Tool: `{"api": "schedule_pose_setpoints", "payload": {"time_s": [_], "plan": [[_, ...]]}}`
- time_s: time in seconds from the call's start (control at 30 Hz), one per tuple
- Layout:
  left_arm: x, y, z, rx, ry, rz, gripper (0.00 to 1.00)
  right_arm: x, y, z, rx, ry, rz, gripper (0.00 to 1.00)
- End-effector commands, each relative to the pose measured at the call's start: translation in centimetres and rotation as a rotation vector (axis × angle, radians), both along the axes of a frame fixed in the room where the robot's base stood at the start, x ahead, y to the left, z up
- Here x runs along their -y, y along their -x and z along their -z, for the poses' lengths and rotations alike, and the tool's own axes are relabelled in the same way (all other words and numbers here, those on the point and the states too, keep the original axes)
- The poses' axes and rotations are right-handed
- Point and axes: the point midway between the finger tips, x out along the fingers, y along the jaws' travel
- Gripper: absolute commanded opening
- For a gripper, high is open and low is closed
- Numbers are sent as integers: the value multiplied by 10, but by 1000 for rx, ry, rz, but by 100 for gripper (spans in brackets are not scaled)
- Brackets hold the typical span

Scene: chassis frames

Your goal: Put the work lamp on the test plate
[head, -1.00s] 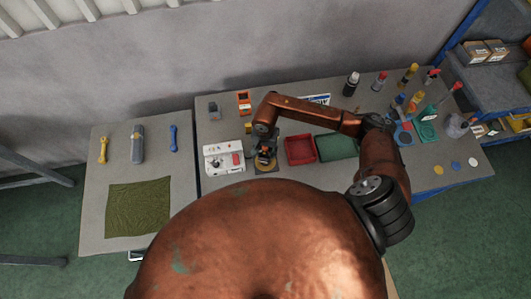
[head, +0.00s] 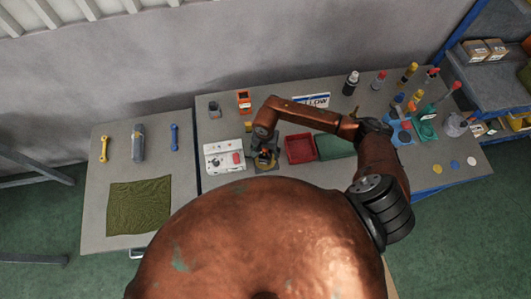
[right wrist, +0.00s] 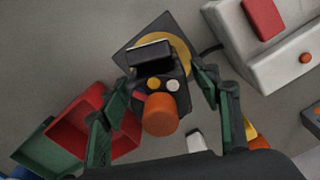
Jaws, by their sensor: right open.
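The work lamp (right wrist: 178,92), which I take to be the black body with an orange cylinder and two round buttons, shows in the right wrist view. It overlaps the test plate (right wrist: 133,52), a dark square with a yellow disc, and seems to stand on it; the contact is hidden. My right gripper (right wrist: 165,84) is open, with one green finger on each side of the lamp and gaps visible. In the head view my right gripper (head: 264,148) is over the plate (head: 266,167), with the lamp partly hidden. My left gripper is not in view.
A white box (head: 224,156) with a red part stands just left of the plate. A red bin (head: 300,149) and a green bin (head: 336,147) stand to the right. Several bottles and tools fill the bench's right side. The left table holds a green cloth (head: 139,206).

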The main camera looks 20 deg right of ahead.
Motion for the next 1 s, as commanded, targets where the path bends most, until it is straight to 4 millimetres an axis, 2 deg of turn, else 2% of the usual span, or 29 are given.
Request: {"api": "schedule_pose_setpoints", "payload": {"time_s": [0.2, 0.27, 0.7, 0.83, 1.0], "plan": [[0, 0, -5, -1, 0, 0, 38, 0, 0, -4, -1, -1, 1, 57], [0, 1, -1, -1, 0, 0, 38, 0, -2, -10, 5, 0, -1, 57], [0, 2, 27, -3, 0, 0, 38, 1, -2, -96, 5, 1, -2, 57], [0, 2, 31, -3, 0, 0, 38, 0, -1, -112, 3, 0, 0, 57], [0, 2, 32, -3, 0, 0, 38, 0, 0, -122, 1, 1, 0, 57]]}}
